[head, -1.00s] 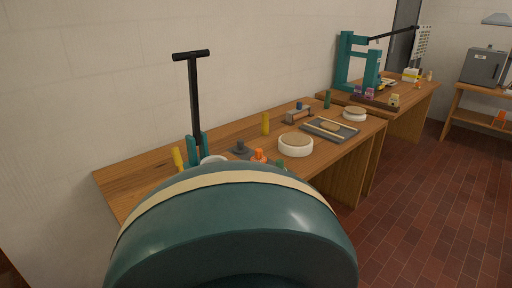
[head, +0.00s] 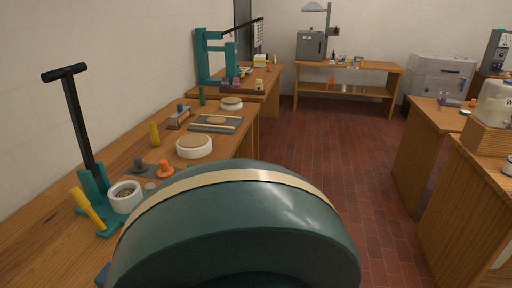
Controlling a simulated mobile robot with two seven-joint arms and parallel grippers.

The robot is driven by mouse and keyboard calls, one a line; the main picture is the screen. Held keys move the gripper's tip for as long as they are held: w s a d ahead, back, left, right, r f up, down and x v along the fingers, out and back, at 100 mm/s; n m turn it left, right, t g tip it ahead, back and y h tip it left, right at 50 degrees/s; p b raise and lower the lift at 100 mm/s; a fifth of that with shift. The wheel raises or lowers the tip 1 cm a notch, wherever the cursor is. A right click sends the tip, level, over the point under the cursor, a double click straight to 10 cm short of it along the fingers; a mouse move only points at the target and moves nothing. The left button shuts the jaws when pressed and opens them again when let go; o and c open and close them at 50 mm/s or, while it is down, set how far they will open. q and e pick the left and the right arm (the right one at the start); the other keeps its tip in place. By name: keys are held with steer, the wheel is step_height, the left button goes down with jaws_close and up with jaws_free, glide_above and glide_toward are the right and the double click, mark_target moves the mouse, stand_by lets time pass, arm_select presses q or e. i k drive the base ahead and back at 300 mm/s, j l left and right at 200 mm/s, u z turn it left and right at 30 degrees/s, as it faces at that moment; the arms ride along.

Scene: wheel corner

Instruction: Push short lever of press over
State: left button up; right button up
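A teal device (head: 93,185) with a long black T-topped lever (head: 80,120) stands at the near left of the wooden bench. The lever leans to the upper left. A short yellow bar (head: 87,208) slants at its base, beside a white round cup (head: 125,196). A teal press frame (head: 202,60) stands on the far bench, with a long black arm (head: 240,28) rising to the right from its top. I cannot tell which part is the short lever. Neither of my grippers shows in the head view.
The brick floor (head: 320,145) is open between the benches and the right-hand tables (head: 425,160).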

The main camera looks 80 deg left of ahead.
mark_target(76, 193)
steer(key=k+j+u, duration=0.1)
steer(key=k+u, duration=0.3)
steer(key=k+j+u, duration=0.25)
steer(key=k+u, duration=0.2)
